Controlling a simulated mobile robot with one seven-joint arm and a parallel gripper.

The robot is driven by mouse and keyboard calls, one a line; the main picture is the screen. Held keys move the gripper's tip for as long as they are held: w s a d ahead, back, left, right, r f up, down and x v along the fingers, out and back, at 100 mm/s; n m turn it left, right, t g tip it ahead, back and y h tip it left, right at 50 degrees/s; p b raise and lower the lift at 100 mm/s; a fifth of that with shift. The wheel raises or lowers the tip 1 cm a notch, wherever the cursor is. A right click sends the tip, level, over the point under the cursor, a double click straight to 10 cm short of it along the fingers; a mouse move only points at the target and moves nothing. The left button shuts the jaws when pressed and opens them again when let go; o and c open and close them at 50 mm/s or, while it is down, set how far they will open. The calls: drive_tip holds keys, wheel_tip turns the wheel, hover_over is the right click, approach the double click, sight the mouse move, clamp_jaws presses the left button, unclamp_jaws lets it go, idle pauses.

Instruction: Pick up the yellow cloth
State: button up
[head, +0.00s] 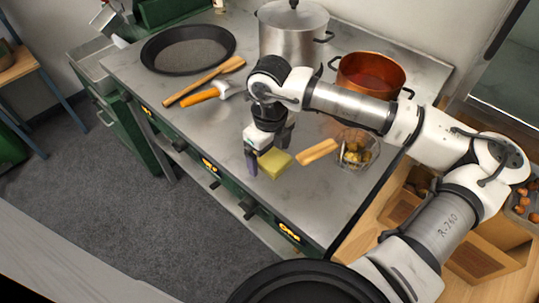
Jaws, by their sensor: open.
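The yellow cloth (274,163) lies as a small folded block on the steel counter (215,125), near its front edge. My gripper (262,168) points down right at the cloth, its fingers reaching down on the cloth's left and upper side. The jaws are open. From this one view I cannot tell whether a finger touches the cloth. The gripper and wrist hide part of the counter behind the cloth.
A wooden-handled basket (357,150) with chestnuts stands right of the cloth, its handle (317,152) close by. A copper pot (371,75), a steel pot (292,30), a black pan (188,48) and a wooden spatula (204,82) stand or lie further back. The counter's front is clear.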

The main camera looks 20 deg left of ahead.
sight(270, 156)
drive_tip(key=shift+c, duration=0.2)
drive_tip(key=c, duration=1)
drive_tip(key=shift+r, duration=0.1)
wheel_tip(270, 156, up, 10)
drive_tip(key=shift+f+b, duration=0.1)
drive_tip(key=shift+b, duration=0.95)
drive_tip(key=shift+o, duration=1.4)
drive_tip(key=shift+c, duration=1)
drive_tip(key=shift+s, duration=0.1)
